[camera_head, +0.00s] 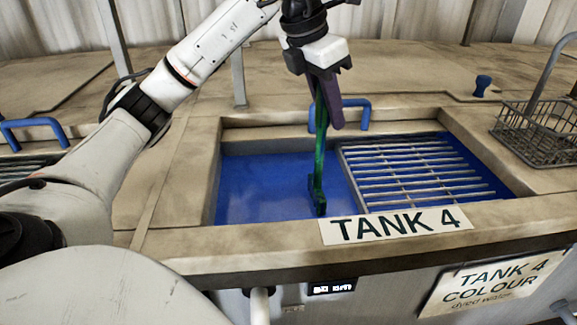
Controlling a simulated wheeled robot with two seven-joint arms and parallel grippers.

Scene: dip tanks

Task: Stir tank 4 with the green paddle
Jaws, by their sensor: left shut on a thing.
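Tank 4 (245,185) is a rectangular basin of blue liquid set in the beige counter, with a "TANK 4" label (395,226) on its front rim. My left gripper (328,108) is above the tank, pointing down, and is shut on the green paddle (319,150). The paddle hangs nearly upright, its lower end at the blue liquid near the front rim, left of the grating. I cannot tell how deep its tip sits. My right gripper is not in view.
A metal grating (415,170) covers the right part of the tank. A wire basket (540,135) with a tall handle stands at the right. A blue pipe (366,112) is at the tank's back edge, and a blue knob (482,84) stands farther back. The left part of the tank is open.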

